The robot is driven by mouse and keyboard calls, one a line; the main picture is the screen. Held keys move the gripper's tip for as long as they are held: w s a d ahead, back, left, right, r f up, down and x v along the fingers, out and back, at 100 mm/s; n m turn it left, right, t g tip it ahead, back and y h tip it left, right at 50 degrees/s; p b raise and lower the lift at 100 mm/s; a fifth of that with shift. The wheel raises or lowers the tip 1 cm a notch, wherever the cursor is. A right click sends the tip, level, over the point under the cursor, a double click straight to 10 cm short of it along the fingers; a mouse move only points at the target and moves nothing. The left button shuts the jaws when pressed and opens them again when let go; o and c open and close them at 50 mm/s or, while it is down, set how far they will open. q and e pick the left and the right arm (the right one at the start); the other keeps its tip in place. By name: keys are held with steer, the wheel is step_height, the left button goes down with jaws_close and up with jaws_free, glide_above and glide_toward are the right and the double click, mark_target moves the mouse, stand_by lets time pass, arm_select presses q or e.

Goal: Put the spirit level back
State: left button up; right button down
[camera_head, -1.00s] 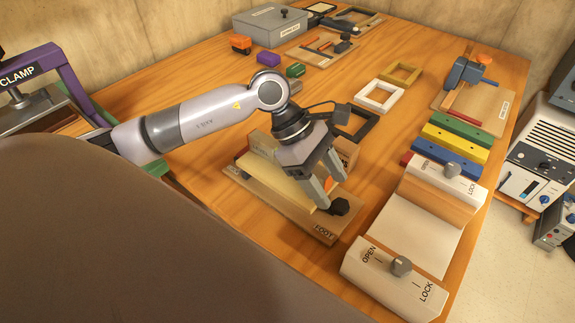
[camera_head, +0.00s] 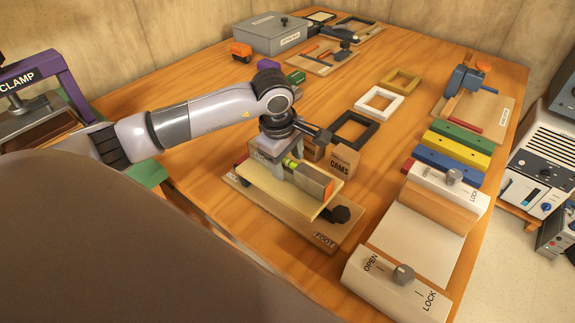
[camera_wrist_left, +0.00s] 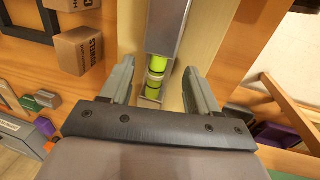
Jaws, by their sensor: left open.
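The spirit level (camera_head: 314,182) is a grey bar with an orange end and a yellow-green vial. It lies along a pale plank (camera_head: 283,199) on a wooden base board (camera_head: 297,226) marked FOOT. My left gripper (camera_head: 273,168) is open over the level's far-left part. In the left wrist view the spirit level (camera_wrist_left: 165,32) and its vial run between the two open fingers (camera_wrist_left: 160,88), with a gap at each side. The fingers hide part of the level in the head view. My right gripper is not in view.
A small cardboard box (camera_head: 343,161) stands just behind the level, with a black frame (camera_head: 354,130) beyond it. A black knob (camera_head: 340,214) sits at the base board's right end. A white OPEN/LOCK fixture (camera_head: 418,235) stands to the right, with bare table between.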

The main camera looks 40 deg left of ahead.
arm_select(q)
jaws_close()
steer(key=shift+r, duration=0.1)
